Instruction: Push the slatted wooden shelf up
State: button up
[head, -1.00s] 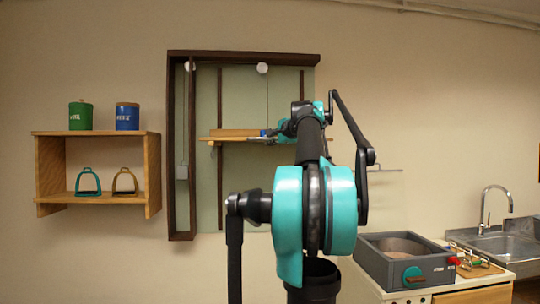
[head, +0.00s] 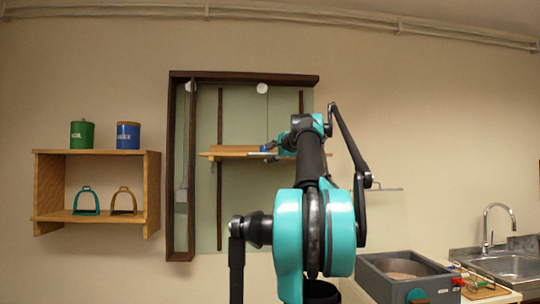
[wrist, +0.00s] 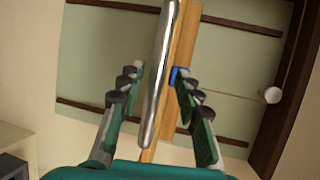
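The wooden shelf (head: 226,154) is a light-brown board across a pale green panel inside a dark frame, at about mid-height in the head view. My gripper (head: 270,151) is at the board's right part. In the wrist view, the board (wrist: 185,40) runs lengthwise, with a shiny metal bar (wrist: 160,75) along its side. My gripper's fingers (wrist: 155,78) stand apart on either side of the bar and board. The right finger is close to the board by a small blue piece (wrist: 179,76); I cannot tell whether it touches. The slats are not clearly visible.
The dark frame (head: 180,170) has an upright at left and a top beam; white round knobs (head: 262,88) sit near the top. A wall cabinet (head: 152,195) with jars and stirrups is at left. A grey box (head: 400,278) and sink (head: 512,265) are at lower right.

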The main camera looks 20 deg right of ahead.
jog(key=shift+s, duration=0.1)
jog(key=v, duration=1.1)
jog(key=shift+s, duration=0.4)
jog(key=s+a+f+n+g+y, duration=0.1)
jog(key=a+f+n+g, duration=0.15)
jog(key=a+f, duration=0.7)
jog(key=a+f+n+g, duration=0.2)
jog(key=f+n, duration=0.2)
jog(key=f, duration=1.2)
jog(key=s+a+f+n+g+y, duration=0.1)
jog(key=a+f+n+g, duration=0.15)
jog(key=a+f, duration=0.7)
jog(key=s+f+n+g+h, duration=0.1)
jog(key=s+f+n, duration=0.2)
jog(key=s+f, duration=0.5)
jog(key=s+a+f+n+g+h, duration=0.1)
jog(key=s+f, duration=0.7)
jog(key=f, duration=0.8)
jog(key=s+f+n+g+h, duration=0.2)
jog(key=s+f+n, duration=0.2)
jog(key=s+f, duration=0.4)
notch_tip(320, 180, down, 4)
jog(key=shift+s+a+f+n, duration=0.1)
jog(key=shift+s+a+n, duration=0.05)
jog(key=shift+a+n, duration=0.2)
jog(key=shift+a, duration=0.1)
